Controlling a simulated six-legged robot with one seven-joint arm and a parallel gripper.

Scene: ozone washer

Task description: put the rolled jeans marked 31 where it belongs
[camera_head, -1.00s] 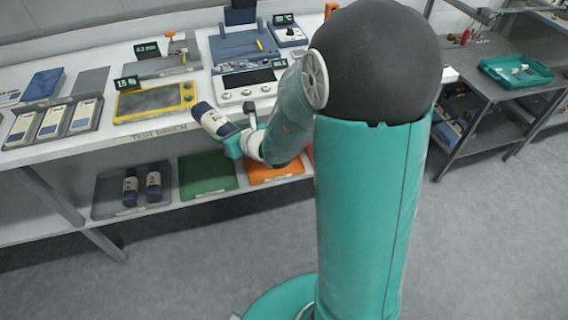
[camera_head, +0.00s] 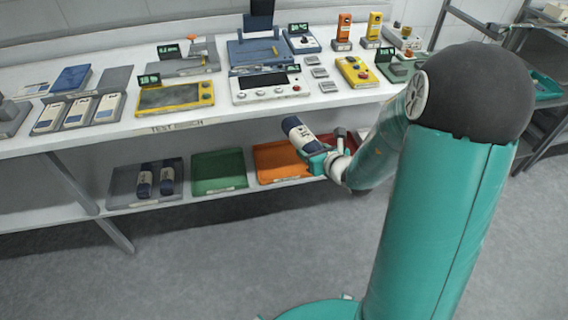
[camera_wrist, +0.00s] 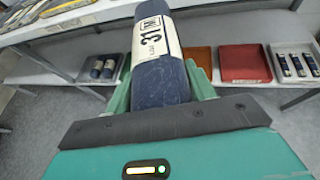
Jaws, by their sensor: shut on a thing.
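The rolled jeans marked 31 (camera_wrist: 155,55) are a dark blue roll with a white label band, and the 31 reads on the label in the wrist view. My gripper (camera_head: 314,158) is shut on them. In the head view the roll (camera_head: 297,134) is tilted and held in front of the lower shelf, near the orange tray (camera_head: 272,149). On that shelf a grey tray (camera_head: 122,188) holds two similar dark rolls (camera_head: 155,179). The green tray (camera_head: 220,186) beside it looks empty. The labels on those two rolls are too small to read.
The test bench (camera_head: 110,136) above carries several instruments, including a yellow one (camera_head: 176,97). A red tray (camera_wrist: 243,64) and a tray with several bottle-like items (camera_wrist: 297,66) lie farther right on the shelf. The floor in front (camera_head: 200,265) is clear.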

